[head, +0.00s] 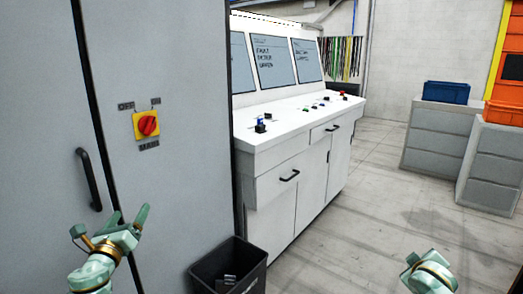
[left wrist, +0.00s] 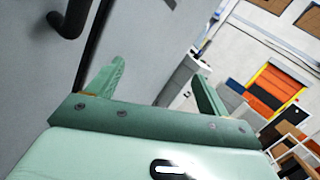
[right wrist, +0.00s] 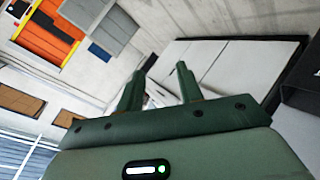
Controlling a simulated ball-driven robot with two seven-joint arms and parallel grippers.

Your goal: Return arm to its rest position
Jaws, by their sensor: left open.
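My left gripper (head: 130,214) is in front of the grey cabinet door (head: 185,70), at the lower left of the head view. Its two green fingers stand apart with nothing between them, as the left wrist view (left wrist: 158,78) also shows. My right arm's end (head: 430,271) shows at the lower right of the head view, over open floor. In the right wrist view the right gripper's fingers (right wrist: 160,78) are apart and empty, with a narrower gap than the left's. Neither gripper visibly touches anything.
The cabinet has a black handle (head: 89,180) and a red-yellow rotary switch (head: 146,124). A dark bin (head: 212,262) stands beside it. A white control console (head: 270,160) stands behind. Grey drawer units (head: 437,138) and a blue crate (head: 446,92) are at right. Floor between is clear.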

